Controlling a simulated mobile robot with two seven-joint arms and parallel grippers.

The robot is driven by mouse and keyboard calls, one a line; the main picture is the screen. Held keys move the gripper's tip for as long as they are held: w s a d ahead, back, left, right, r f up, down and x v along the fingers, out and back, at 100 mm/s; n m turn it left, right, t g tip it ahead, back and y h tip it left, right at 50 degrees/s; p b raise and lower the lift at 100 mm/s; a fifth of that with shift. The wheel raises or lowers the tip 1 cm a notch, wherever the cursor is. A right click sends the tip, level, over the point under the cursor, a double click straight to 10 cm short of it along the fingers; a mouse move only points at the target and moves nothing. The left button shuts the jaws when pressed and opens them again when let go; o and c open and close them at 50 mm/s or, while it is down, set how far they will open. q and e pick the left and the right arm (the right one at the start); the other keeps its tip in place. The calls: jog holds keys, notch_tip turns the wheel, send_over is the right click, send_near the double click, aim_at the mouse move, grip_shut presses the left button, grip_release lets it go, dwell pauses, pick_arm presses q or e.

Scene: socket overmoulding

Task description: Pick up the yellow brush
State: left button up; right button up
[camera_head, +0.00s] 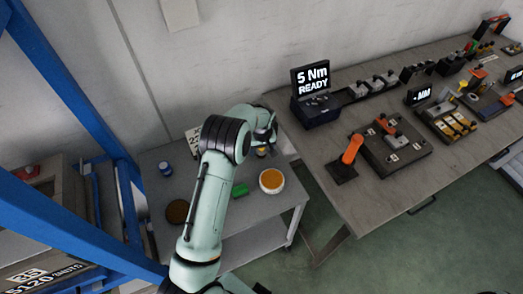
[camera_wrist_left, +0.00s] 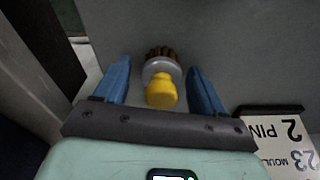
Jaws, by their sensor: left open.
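The yellow brush (camera_wrist_left: 160,92) is in the left wrist view, with a rounded yellow handle, a pale grey collar and brown bristles. It sits between the two blue fingers of my left gripper (camera_wrist_left: 159,68), with a gap on each side. The fingers are open and do not appear to touch it. In the head view a small bit of yellow (camera_head: 261,152) shows under my left gripper (camera_head: 268,143); the arm hides most of that spot. My right gripper is not in view.
The grey cart top (camera_head: 225,208) also holds a bowl of orange contents (camera_head: 271,180), a green block (camera_head: 240,190), a blue-and-white jar (camera_head: 165,168) and a brown disc (camera_head: 177,211). A workbench (camera_head: 330,130) stands at right.

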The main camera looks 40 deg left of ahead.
pick_arm(q)
jog(key=c, duration=1.2)
jog(key=shift+o, duration=0.2)
notch_tip(320, 180, up, 20)
jog(key=p, duration=0.1)
